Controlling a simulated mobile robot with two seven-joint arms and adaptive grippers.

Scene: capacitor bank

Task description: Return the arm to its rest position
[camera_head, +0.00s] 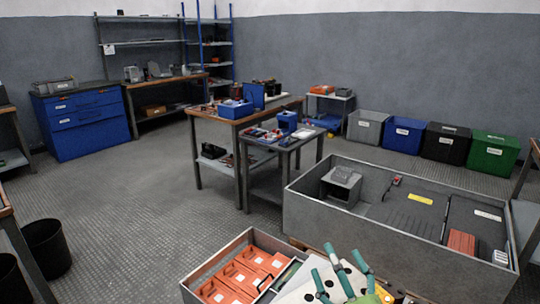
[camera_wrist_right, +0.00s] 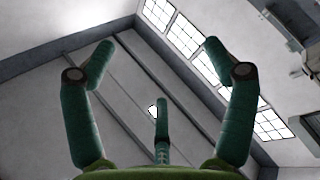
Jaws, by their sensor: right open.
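My right gripper (camera_head: 337,264) is at the bottom of the head view, just in front of the large grey bin. Its teal fingers are spread and point up. In the right wrist view the same gripper (camera_wrist_right: 158,58) is open, with its fingers wide apart and nothing between them. My left gripper is in neither view.
A large grey bin (camera_head: 300,215) stands at the right, close to my right gripper. A crate of orange parts (camera_head: 238,240) is to the gripper's left. Work tables (camera_head: 262,118) stand farther back. Open floor (camera_head: 140,220) lies at the left.

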